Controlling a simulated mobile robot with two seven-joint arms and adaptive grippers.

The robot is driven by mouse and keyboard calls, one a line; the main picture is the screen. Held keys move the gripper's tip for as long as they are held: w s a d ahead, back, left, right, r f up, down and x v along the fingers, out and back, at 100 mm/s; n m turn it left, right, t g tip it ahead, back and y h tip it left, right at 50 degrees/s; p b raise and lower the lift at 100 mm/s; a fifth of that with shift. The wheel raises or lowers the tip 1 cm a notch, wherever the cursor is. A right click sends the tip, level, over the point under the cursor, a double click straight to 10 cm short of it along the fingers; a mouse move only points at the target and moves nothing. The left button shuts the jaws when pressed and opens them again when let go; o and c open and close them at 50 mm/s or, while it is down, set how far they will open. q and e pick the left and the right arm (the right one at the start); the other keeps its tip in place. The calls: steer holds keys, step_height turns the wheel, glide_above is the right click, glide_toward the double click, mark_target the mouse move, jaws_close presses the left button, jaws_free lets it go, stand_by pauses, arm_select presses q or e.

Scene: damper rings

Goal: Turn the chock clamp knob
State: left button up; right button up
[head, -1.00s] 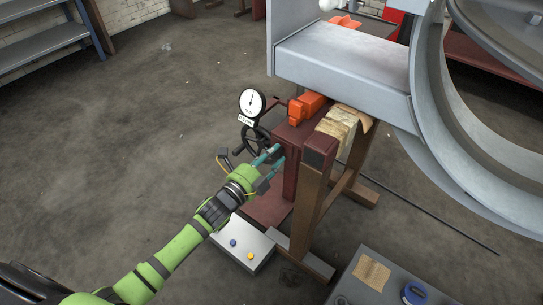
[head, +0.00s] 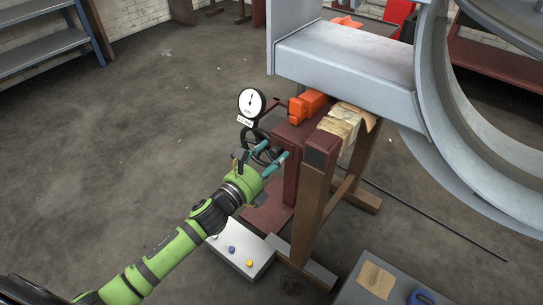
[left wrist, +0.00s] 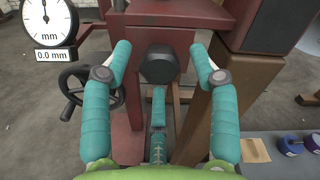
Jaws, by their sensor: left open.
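The chock clamp knob is a dark, faceted knob (left wrist: 158,65) on the front of a dark red block, in the middle of the left wrist view. My left gripper (head: 276,152) is open in front of it in the head view. In the left wrist view its teal fingers (left wrist: 160,50) stand one on each side of the knob, with a visible gap to it on both sides. Nothing is held. I cannot tell how far the fingertips are from the knob in depth. The right gripper is not in view.
A dial gauge (head: 251,103) marked 0.0 mm and a black handwheel (left wrist: 75,92) are just left of the knob. An orange chock (head: 309,106) sits above under a large grey beam (head: 345,58). A brown trestle post (head: 310,205) stands close on the right.

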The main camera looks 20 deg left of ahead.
arm_select(q)
steer(key=shift+v, duration=0.8)
steer(key=p+v, duration=0.1)
steer(key=v, duration=0.5)
steer(key=shift+r, duration=0.1)
stand_by(0.4)
